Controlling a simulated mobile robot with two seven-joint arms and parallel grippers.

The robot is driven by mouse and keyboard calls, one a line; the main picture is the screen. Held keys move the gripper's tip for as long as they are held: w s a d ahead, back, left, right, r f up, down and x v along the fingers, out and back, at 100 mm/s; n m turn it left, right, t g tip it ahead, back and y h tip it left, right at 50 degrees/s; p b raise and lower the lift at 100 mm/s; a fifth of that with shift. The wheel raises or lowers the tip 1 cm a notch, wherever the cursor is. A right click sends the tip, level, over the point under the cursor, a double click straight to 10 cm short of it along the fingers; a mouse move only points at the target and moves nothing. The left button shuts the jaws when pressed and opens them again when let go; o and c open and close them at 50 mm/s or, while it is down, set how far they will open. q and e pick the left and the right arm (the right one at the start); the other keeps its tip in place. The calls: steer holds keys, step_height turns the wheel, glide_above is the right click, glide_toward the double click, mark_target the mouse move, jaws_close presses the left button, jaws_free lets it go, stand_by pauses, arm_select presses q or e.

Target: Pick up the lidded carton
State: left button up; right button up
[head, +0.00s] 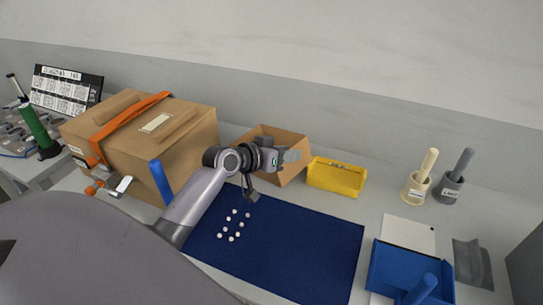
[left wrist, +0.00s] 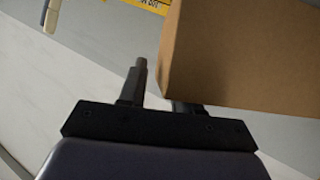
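A small brown carton (head: 292,141) stands at the back of the table, behind the blue mat. Its top looks open from the head, and my arm hides part of it. My left gripper (head: 289,157) is at its front. In the left wrist view the carton (left wrist: 245,55) fills the upper right. One finger of the left gripper (left wrist: 160,88) shows clear of the carton's edge; the other is mostly hidden by it. The fingers are apart, and I cannot tell whether either touches the carton. My right gripper is not in view.
A large strapped box (head: 190,130) stands left of my arm. A yellow bin (head: 336,178) is close right of the small carton. Small white balls (head: 232,238) lie on the blue mat (head: 310,245). Two cups with pestles and a blue tray (head: 395,265) are at the right.

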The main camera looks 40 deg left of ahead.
arm_select(q)
steer(key=shift+w+d+f, duration=0.15)
steer(key=shift+w+f, duration=0.05)
steer(key=shift+w, duration=0.4)
jaws_close()
